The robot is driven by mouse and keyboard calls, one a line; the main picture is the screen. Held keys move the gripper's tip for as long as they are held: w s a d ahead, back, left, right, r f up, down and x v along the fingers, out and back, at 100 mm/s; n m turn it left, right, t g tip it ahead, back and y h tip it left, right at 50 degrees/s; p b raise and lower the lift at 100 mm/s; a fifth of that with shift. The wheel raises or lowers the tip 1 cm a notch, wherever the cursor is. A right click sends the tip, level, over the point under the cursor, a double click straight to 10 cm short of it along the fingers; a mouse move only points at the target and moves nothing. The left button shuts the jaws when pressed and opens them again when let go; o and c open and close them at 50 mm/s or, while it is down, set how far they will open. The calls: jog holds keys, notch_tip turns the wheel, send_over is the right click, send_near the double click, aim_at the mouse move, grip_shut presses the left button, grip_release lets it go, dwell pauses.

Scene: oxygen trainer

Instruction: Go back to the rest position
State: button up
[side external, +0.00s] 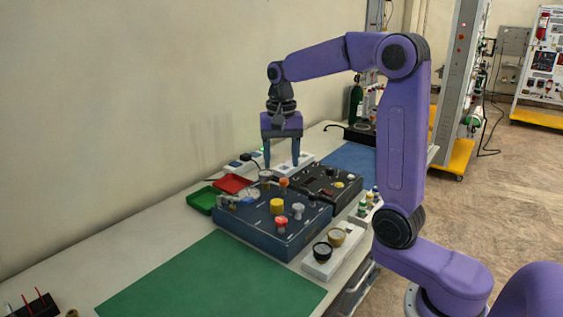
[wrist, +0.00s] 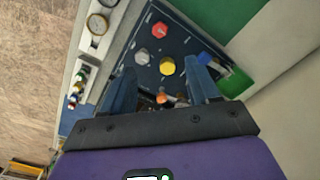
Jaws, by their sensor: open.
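My gripper (side external: 281,160) is open and empty, pointing down above the back part of the blue trainer box. Its two fingers are apart and also show in the wrist view (wrist: 163,80). The blue trainer box (side external: 262,235) carries a yellow knob (side external: 277,205), a red knob (side external: 281,223), a white knob (side external: 297,210) and an orange knob (side external: 284,183). In the wrist view the yellow knob (wrist: 167,66) and red knob (wrist: 160,30) lie beyond the fingers, and the orange knob (wrist: 161,98) shows between them. I cannot tell the exact height of the fingertips above the box.
A black box (side external: 322,190) stands behind the blue one. Red (side external: 233,183) and green (side external: 203,200) trays sit at the left. A white block with gauges (side external: 335,252) is at the right edge. The green mat (side external: 210,280) in front is clear. The wall runs close behind the table.

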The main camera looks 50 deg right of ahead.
jog(key=shift+a, duration=0.1)
jog(key=s+a+f+n, duration=0.4)
jog(key=s+a+n, duration=0.6)
jog(key=n, duration=0.1)
jog(key=s+f+n, duration=0.4)
jog(key=s+n, duration=0.6)
jog(key=s, duration=0.7)
jog(key=shift+s+n, duration=0.2)
jog(key=shift+n, duration=0.2)
jog(key=shift+w, duration=0.1)
dwell(0.5)
